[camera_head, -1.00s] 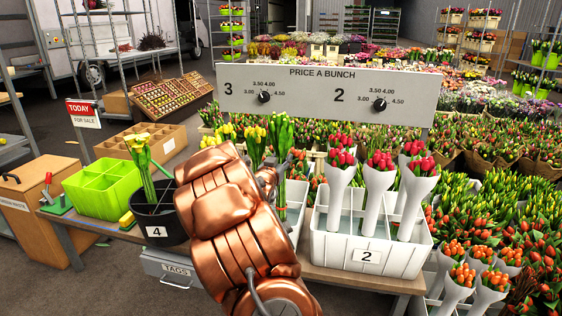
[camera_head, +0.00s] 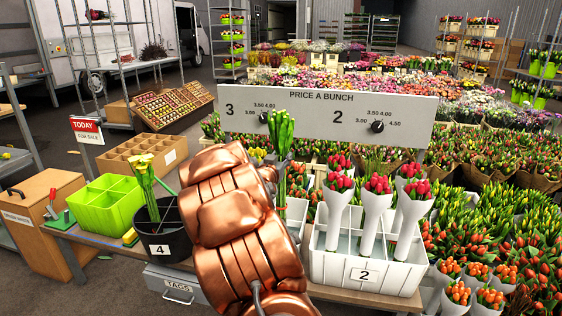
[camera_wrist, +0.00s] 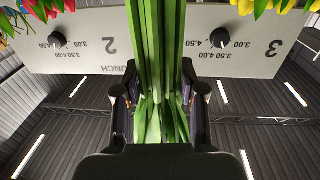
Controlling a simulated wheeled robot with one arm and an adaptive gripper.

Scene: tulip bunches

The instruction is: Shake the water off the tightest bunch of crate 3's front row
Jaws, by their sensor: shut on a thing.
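My gripper (camera_wrist: 160,98) is shut on a bunch of green stems, one finger on each side in the wrist view. The held bunch (camera_head: 281,130) has tight green heads and stands upright in front of the price board in the head view. My copper-coloured arm hides much of it and most of the gripper there. A white crate (camera_head: 297,213) shows in part behind my arm, below the bunch; its number is hidden. I cannot tell whether the stem ends are clear of it.
White crate 2 (camera_head: 330,266) with wrapped red tulips stands close on the right. Black bucket 4 (camera_head: 176,243) and a green divided crate (camera_head: 104,208) stand on the left. The price board (camera_head: 330,115) stands close behind the bunch.

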